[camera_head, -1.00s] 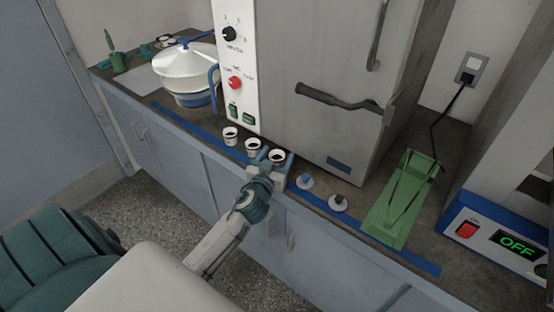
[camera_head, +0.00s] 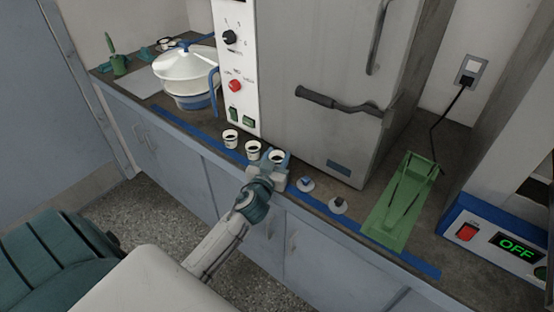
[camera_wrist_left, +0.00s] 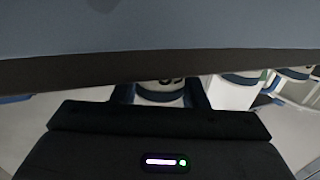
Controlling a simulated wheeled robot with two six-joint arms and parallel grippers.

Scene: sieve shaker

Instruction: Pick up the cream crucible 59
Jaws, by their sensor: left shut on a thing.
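A cream crucible (camera_head: 277,156) with a dark inside stands upright at the right end of a row of crucibles near the counter's front edge. My left gripper (camera_head: 276,161) is shut on it, one blue finger on each side. In the left wrist view the crucible (camera_wrist_left: 161,90) sits between the fingers, with dark digits on its side partly cut off by the dark edge above. I cannot tell whether it touches the counter. My right gripper is not in view.
Two similar crucibles, a middle one (camera_head: 253,150) and a left one (camera_head: 230,138), stand close by on the left. Two small knobbed pieces (camera_head: 306,184) (camera_head: 338,205) lie to the right, before a green stand (camera_head: 388,222). The large grey oven (camera_head: 325,125) rises just behind.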

